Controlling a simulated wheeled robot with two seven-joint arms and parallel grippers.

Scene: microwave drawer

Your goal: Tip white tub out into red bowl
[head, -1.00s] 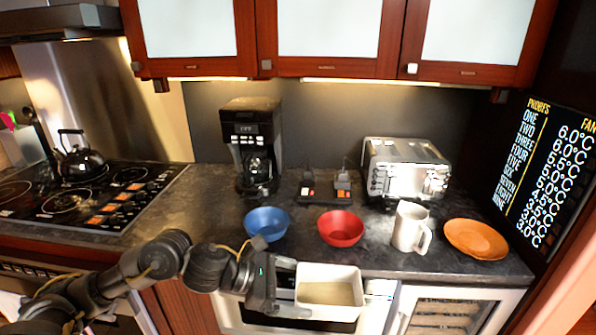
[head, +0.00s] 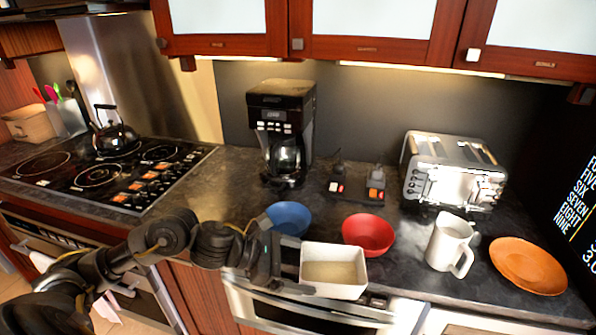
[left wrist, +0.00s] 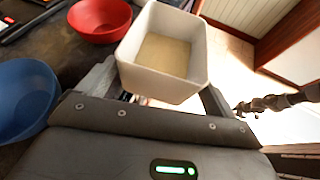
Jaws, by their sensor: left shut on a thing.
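A white square tub (head: 334,287) holds a pale tan content and is upright, in front of the counter's front edge. My left gripper (head: 290,268) is shut on it from the left; the tub also shows between the fingers in the left wrist view (left wrist: 190,85). The red bowl (head: 368,235) stands on the counter just behind and right of the tub, apart from it. In the left wrist view the red bowl (left wrist: 99,18) is at the upper left, beyond the tub.
A blue bowl (head: 289,217) stands left of the red bowl, close behind my left gripper. A white mug (head: 449,247) and an orange plate (head: 527,265) are to the right. A coffee maker (head: 283,135) and a toaster (head: 452,175) stand at the back.

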